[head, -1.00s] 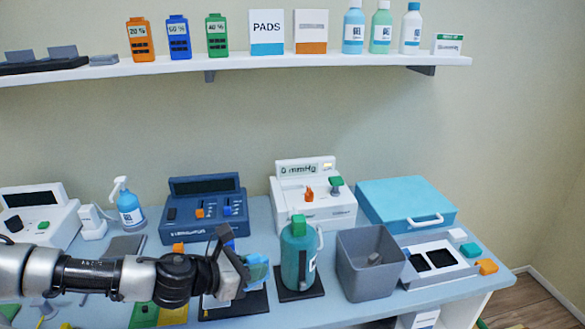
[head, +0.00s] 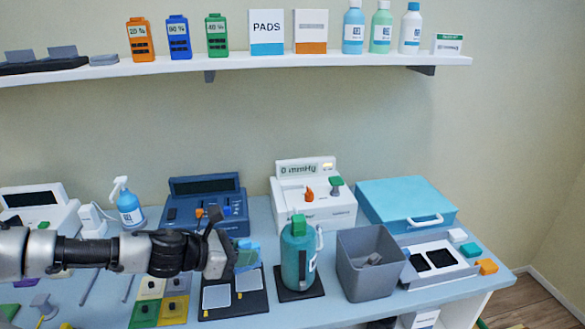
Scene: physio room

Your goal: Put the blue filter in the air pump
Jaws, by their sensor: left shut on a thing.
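My left gripper (head: 236,252) comes in from the left and is shut on a translucent blue block (head: 248,256), which looks like the blue filter. It is held above the front of the table, left of the teal bottle. The white machine with the "0 mmHg" display (head: 312,198) stands behind and to the right, with an orange knob and a green part on its top; it looks like the air pump. The gripper and filter are apart from it. The jaws partly hide the filter. My right gripper is not in view.
A teal bottle with a green top (head: 297,256) stands close right of the filter, before the white machine. A grey bin (head: 370,268) and a blue case (head: 405,200) are further right. A dark blue console (head: 205,208) stands behind the gripper. A shelf (head: 240,64) runs above.

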